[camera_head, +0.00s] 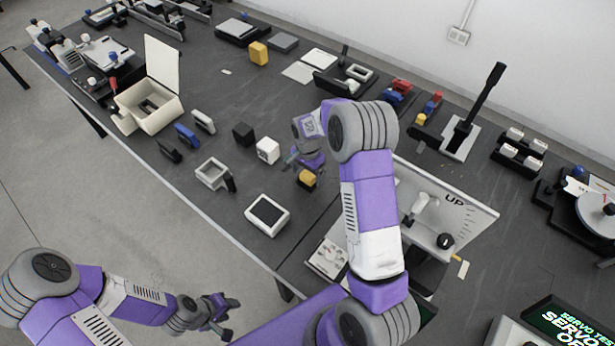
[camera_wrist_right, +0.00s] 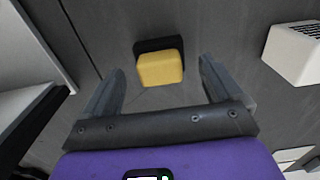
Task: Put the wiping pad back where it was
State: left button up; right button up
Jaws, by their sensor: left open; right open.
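A small yellow block with a black part (camera_wrist_right: 160,68), which looks like the wiping pad, lies on the dark table. It is centred in the right wrist view, between and beyond the fingertips. In the head view its yellow part (camera_head: 307,179) shows just below my right gripper (camera_head: 292,159). My right gripper is open and empty, pointing down at the block; I see no contact. My left gripper (camera_head: 222,318) is open and empty, off the table's front edge. A second, larger yellow block (camera_head: 259,53) stands at the back of the table.
A white cube (camera_head: 268,150) and a black cube (camera_head: 243,132) stand left of my right gripper. A white framed box (camera_head: 267,214) lies nearer the front edge. A white panel marked UP (camera_head: 470,205) stands right of my right arm. Bare table lies behind the cubes.

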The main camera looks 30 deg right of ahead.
aim_at(307, 175)
notch_tip(307, 175, up, 8)
jog(key=p, duration=0.1)
jog(key=shift+r, duration=0.25)
dwell(0.4)
